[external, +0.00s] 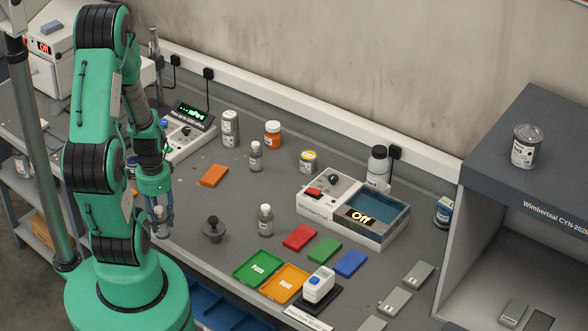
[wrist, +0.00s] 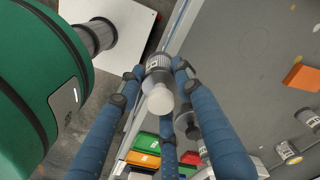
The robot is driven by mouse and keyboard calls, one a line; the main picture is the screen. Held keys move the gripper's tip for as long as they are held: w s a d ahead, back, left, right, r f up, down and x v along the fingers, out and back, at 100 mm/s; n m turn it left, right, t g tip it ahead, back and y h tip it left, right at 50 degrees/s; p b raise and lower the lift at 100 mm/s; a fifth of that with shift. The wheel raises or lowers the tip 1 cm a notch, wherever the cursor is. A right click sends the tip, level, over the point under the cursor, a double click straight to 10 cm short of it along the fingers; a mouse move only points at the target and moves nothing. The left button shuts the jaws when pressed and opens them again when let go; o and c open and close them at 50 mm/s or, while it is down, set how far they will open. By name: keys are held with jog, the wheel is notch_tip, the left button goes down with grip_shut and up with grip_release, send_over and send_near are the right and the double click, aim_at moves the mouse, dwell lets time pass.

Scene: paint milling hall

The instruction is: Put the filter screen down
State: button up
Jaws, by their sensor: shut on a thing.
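My gripper (external: 161,205) is low over the left front part of the bench in the external view. Its blue fingers, seen in the wrist view (wrist: 160,75), are closed around a small labelled bottle (wrist: 158,66) with a pale cap. The bottle (external: 160,224) also shows below the fingers in the external view, close to the bench's front edge. I cannot tell whether its base touches the bench. I cannot make out a filter screen in the fingers; what they hold looks like a bottle.
A dark knobbed weight (external: 214,231) and another small bottle (external: 266,221) stand right of my gripper. An orange slab (external: 213,175) lies behind. Green (external: 258,268) and orange (external: 284,284) trays lie along the front. A Wimbertsal bath (external: 382,232) reads Off.

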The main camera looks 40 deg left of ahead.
jog(key=shift+w, duration=0.1)
dwell(0.5)
jog(key=w+a+r, duration=0.1)
jog(key=w+a, duration=0.1)
jog(key=w, duration=0.7)
jog(key=w+a+r+n+b, duration=0.1)
jog(key=w, duration=0.9)
jog(key=shift+a+b, duration=0.3)
jog(key=shift+a, duration=0.05)
jog(key=shift+w, duration=0.2)
send_near(214, 173)
jog(key=shift+s+d+r, duration=0.25)
jog(key=shift+s, duration=0.2)
jog(key=shift+w+a+f+b, duration=0.1)
jog(key=shift+w+f+b, duration=0.1)
jog(key=shift+f, duration=0.7)
jog(key=shift+w+a+f+b, duration=0.1)
jog(key=shift+w+f+b, duration=0.1)
jog(key=shift+f, duration=0.65)
